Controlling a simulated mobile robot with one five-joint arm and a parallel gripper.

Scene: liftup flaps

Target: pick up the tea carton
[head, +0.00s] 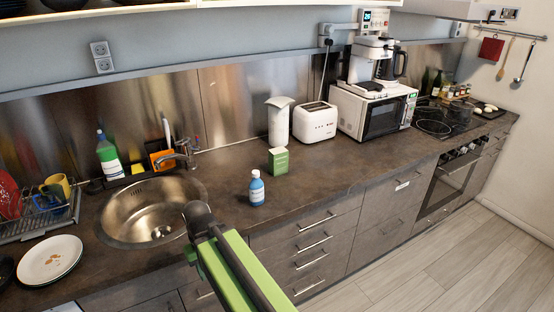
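The tea carton is most likely the small green box (278,161) with a pale top, standing upright on the dark counter in front of the toaster. Any label on it is too small to read. Nothing touches it. My green and black arm reaches up from the bottom middle, and its dark joint stands in front of the counter's front edge, left of and nearer than the carton. My gripper itself does not show; the part beyond the joint is hidden.
A blue bottle (257,188) stands just in front of and left of the green box. Behind are a white paper-towel-like cylinder (279,120), a toaster (315,122) and a microwave (372,110). The sink (150,212) is at left. Counter right of the box is clear.

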